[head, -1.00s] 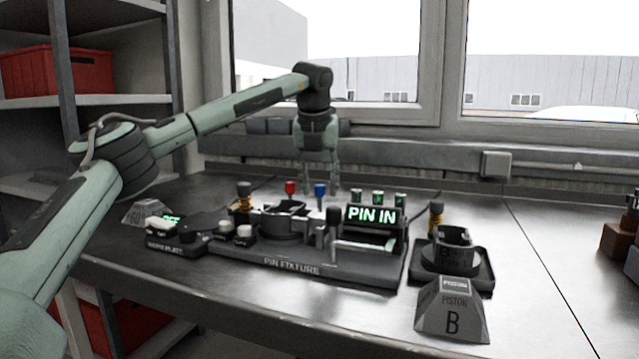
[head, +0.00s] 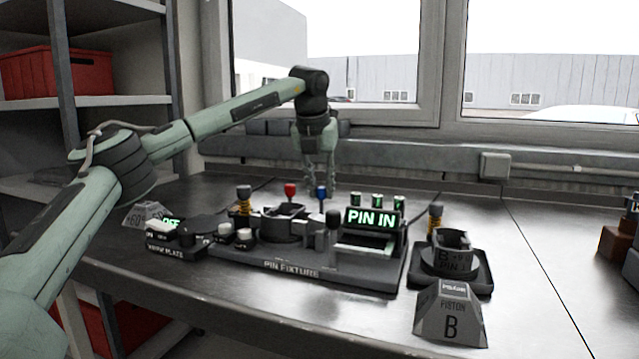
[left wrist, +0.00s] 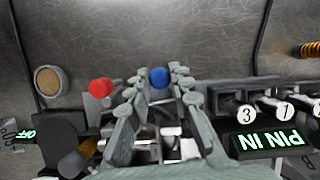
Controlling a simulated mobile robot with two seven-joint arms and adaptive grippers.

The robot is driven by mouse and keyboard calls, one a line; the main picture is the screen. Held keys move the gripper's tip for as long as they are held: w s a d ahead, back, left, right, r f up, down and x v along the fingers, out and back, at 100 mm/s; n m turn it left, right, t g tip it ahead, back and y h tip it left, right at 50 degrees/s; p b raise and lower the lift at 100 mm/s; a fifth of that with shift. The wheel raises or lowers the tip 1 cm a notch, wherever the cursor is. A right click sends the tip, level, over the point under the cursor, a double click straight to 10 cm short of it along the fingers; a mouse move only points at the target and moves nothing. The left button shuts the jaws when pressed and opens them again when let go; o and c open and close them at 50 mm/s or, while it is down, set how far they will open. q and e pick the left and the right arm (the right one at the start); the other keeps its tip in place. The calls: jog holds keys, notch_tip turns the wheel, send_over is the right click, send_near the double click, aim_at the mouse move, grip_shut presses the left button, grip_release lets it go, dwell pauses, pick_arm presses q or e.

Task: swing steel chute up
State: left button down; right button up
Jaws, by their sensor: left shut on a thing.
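The pin fixture (head: 318,272) stands on the bench, with a lit PIN IN display (head: 370,218) at its right. A blue-knobbed lever (head: 321,192) stands at its back, beside a red-knobbed lever (head: 290,189). My left gripper (head: 319,184) reaches down from above and is shut on the blue-knobbed lever. In the left wrist view the blue knob (left wrist: 159,77) shows between the fingers (left wrist: 157,88). Below the display is a dark opening with a pale rim (head: 362,248). I cannot clearly tell which part is the steel chute. My right gripper is out of view.
The warm plate (head: 175,240) is left of the fixture. Several numbered pins (left wrist: 268,108) stand behind the display.

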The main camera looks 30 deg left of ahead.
pick_arm(q)
jog(key=m, duration=0.1)
jog(key=m+p, duration=0.1)
jog(key=m+h, duration=0.1)
jog(key=shift+w+d, duration=0.35)
jog(key=shift+d, duration=0.05)
jog(key=shift+w+d+m+g+h, duration=0.1)
jog(key=shift+d+m+g+h, duration=0.35)
jog(key=shift+m, duration=1.5)
jog(key=shift+d+m+g+h, duration=0.1)
jog(key=shift+d+m+h, duration=0.7)
jog(key=shift+m, duration=1.1)
jog(key=shift+w+d+m+g+h, duration=0.1)
jog(key=shift+d+m+g+h, duration=0.45)
jog(key=shift+m, duration=1.4)
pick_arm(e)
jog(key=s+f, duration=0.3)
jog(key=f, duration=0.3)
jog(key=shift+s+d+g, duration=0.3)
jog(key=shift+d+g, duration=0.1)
pick_arm(q)
jog(key=shift+a+t, duration=0.15)
jog(key=shift+t, duration=0.15)
jog(key=c, duration=1.4)
grip_release()
jog(key=shift+h, duration=0.3)
jog(key=shift+o, duration=0.2)
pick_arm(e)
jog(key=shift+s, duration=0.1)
